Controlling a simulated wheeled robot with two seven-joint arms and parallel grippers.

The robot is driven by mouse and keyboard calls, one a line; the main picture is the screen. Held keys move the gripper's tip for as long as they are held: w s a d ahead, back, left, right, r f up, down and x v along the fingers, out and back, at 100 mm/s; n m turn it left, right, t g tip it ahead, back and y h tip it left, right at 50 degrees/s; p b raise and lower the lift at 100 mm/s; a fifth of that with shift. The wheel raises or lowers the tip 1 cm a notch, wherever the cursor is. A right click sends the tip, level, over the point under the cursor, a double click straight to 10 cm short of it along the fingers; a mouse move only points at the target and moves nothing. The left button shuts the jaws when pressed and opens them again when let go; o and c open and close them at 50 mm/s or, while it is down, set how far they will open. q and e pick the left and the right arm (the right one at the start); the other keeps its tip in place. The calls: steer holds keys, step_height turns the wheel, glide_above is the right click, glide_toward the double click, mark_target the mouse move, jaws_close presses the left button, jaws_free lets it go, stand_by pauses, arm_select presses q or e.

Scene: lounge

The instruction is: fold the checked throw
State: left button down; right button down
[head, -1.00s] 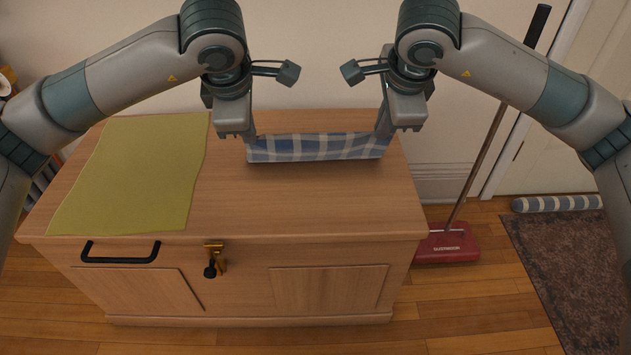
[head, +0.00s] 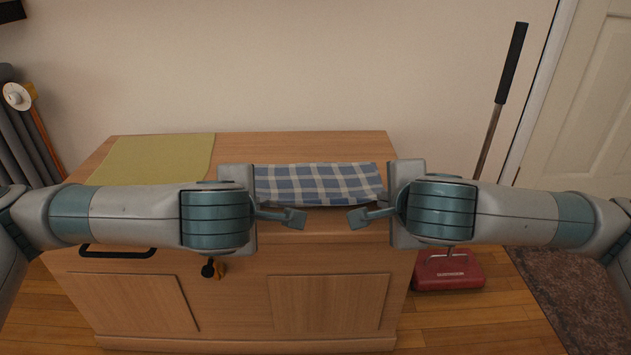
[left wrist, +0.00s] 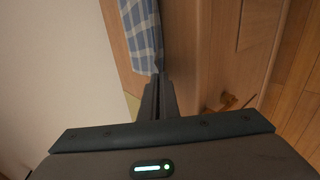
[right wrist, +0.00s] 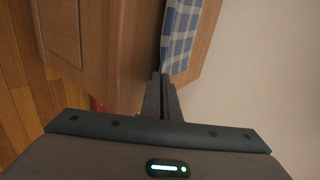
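The checked throw (head: 318,184), blue and white, spans between my two grippers over the front part of the wooden cabinet top. My left gripper (left wrist: 159,78) is shut on one end of the throw, whose cloth shows at its fingertips in the left wrist view (left wrist: 144,36). My right gripper (right wrist: 160,78) is shut on the other end, and the cloth shows at its fingertips in the right wrist view (right wrist: 180,38). I cannot tell how much of the throw touches the top.
A yellow-green cloth (head: 160,158) lies on the left of the cabinet top (head: 300,147). A black handle (head: 118,252) and a brass latch (head: 214,268) are on the cabinet front. A red floor sweeper (head: 448,270) stands at the right. A wall is behind.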

stand_by(0.3)
arm_select(q)
steer(key=c, duration=1.7)
jaws_free()
steer(key=shift+s, duration=0.1)
arm_select(e)
steer(key=c, duration=1.7)
jaws_free()
steer(key=shift+s, duration=0.1)
